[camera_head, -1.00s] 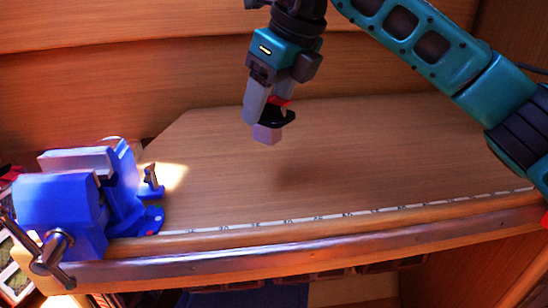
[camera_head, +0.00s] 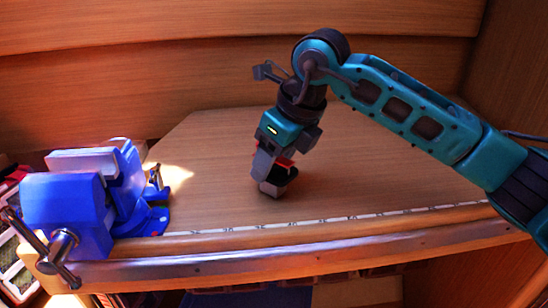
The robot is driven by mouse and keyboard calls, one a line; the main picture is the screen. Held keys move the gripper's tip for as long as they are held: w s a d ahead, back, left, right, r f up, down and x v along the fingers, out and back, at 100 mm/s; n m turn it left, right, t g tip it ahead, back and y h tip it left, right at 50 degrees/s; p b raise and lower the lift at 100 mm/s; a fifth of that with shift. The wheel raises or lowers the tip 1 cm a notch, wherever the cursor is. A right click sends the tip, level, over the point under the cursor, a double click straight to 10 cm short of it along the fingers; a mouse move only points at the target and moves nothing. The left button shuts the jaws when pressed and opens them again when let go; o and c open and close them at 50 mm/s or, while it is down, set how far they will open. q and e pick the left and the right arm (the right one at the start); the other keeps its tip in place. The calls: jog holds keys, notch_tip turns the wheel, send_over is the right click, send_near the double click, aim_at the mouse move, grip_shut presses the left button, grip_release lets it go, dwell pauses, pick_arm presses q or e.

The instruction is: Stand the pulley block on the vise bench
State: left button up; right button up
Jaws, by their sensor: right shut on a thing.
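My right gripper (camera_head: 272,181) comes down from above over the vise bench (camera_head: 378,150). It is shut on the pulley block (camera_head: 288,172), a small red and black piece that is mostly hidden by the fingers. The gripper tilts slightly, and its fingertips are at or just above the wooden bench top. I cannot tell whether the block touches the wood. The left gripper is not in view.
A blue vise (camera_head: 72,205) with a metal bar handle is fixed at the bench's left end. A ruler strip (camera_head: 340,219) runs along the front, behind a metal-faced edge (camera_head: 300,248). The bench top around the gripper is clear. A wooden wall stands behind.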

jog(key=shift+f, duration=0.15)
jog(key=o, duration=1.3)
jog(key=shift+r, duration=0.2)
jog(key=shift+d+r, duration=0.1)
jog(key=shift+r, duration=0.25)
jog(key=v, duration=1.1)
jog(key=shift+s+r, duration=0.1)
jog(key=shift+r, duration=0.05)
